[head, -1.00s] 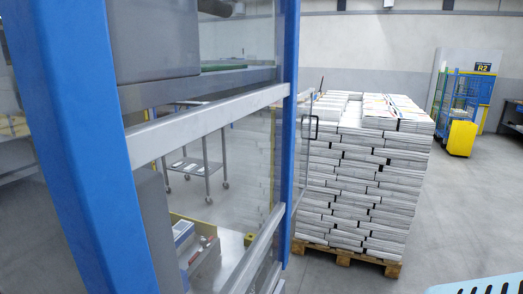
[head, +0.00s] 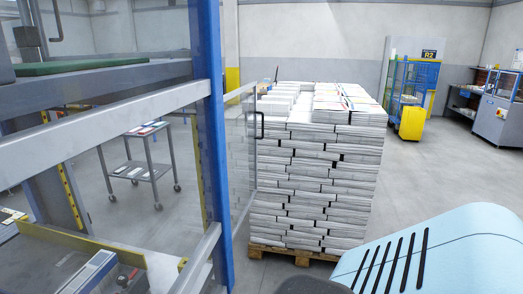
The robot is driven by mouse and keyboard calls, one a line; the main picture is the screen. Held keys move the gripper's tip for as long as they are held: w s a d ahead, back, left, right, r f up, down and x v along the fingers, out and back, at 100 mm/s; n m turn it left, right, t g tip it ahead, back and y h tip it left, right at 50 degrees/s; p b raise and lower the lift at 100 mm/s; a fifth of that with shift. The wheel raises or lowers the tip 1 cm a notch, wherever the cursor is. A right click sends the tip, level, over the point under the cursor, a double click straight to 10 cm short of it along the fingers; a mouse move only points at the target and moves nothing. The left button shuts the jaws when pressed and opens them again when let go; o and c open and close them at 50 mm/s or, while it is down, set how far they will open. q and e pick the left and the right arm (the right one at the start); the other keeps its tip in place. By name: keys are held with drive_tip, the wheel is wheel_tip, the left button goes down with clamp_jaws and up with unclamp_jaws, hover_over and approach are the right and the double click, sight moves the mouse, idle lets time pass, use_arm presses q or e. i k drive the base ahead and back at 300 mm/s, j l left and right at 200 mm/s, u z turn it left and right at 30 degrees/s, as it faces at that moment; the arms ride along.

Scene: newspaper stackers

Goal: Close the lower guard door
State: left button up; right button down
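A clear guard door (head: 241,160) with a thin grey frame stands beside the blue post (head: 211,140) of the machine. It is swung out from the machine front and stands open, seen at a steep angle. A black handle (head: 261,125) is on its far right edge, in front of the paper stack. The lower opening of the machine to the left of the post is uncovered. Neither of my grippers shows in the head view.
A tall stack of newspapers (head: 318,170) on a wooden pallet (head: 290,254) stands just behind and right of the door. A grey trolley (head: 147,171) stands beyond the machine frame. A yellow bin (head: 412,123) is at the back right. Floor right of the stack is clear.

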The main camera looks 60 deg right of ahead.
sight(228, 96)
drive_tip(key=i+l, duration=0.1)
drive_tip(key=l, duration=0.55)
drive_tip(key=i+l, duration=0.1)
drive_tip(key=l, duration=0.5)
drive_tip(key=i+l, duration=0.1)
drive_tip(key=l, duration=0.55)
drive_tip(key=i+l, duration=0.1)
drive_tip(key=l, duration=0.55)
drive_tip(key=i+l, duration=0.1)
drive_tip(key=l, duration=0.5)
drive_tip(key=i+l, duration=0.1)
drive_tip(key=l, duration=0.55)
